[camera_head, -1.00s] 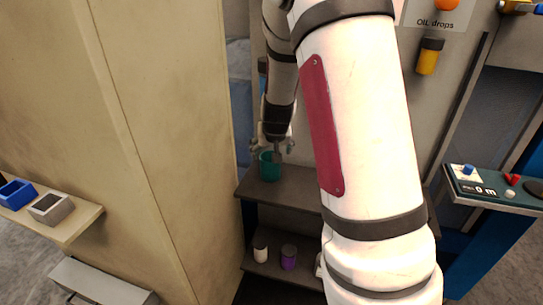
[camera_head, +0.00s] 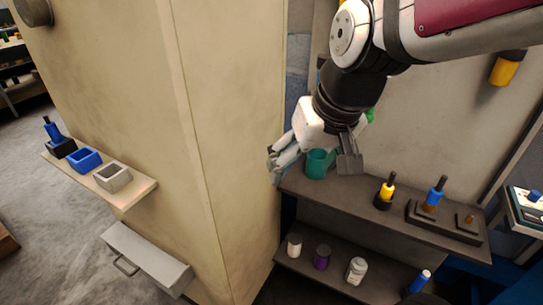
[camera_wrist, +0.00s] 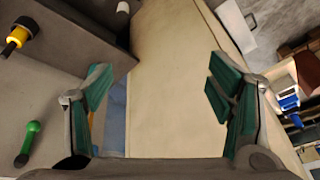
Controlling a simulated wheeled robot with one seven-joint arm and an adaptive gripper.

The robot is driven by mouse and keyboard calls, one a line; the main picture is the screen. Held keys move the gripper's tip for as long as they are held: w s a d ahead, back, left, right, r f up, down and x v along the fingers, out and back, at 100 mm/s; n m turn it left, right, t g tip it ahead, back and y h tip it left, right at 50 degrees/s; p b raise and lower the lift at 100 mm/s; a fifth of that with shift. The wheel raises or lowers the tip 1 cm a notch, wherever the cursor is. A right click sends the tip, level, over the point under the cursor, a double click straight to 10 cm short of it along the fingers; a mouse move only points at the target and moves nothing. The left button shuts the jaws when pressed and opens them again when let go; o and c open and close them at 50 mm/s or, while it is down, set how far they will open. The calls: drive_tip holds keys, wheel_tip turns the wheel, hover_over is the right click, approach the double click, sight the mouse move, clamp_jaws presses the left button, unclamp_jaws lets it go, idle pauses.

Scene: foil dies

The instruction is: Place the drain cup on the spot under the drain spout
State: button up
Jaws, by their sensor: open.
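A teal cup (camera_head: 319,163), which looks like the drain cup, stands upright at the left end of the upper grey shelf (camera_head: 345,195). My gripper (camera_head: 312,156) is open in front of it in the head view, with one finger on each side of the cup in the picture. In the wrist view my gripper (camera_wrist: 158,88) has its fingers wide apart with nothing between them. The cup cannot be made out there. I cannot make out a drain spout or a marked spot under it.
A tall beige cabinet (camera_head: 235,150) stands close left of my gripper. Yellow (camera_head: 386,192) and blue (camera_head: 436,193) handled tools stand on the upper shelf. A white jar (camera_head: 356,270) and purple jar (camera_head: 322,257) stand below. A side ledge (camera_head: 135,195) carries small boxes.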

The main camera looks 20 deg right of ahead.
drive_tip(key=s+a+n+g, duration=0.1)
drive_tip(key=s+a, duration=0.1)
drive_tip(key=s, duration=0.9)
drive_tip(key=shift+s+r+n+h, duration=0.15)
drive_tip(key=shift+s+n+h, duration=0.1)
drive_tip(key=shift+n+h, duration=0.05)
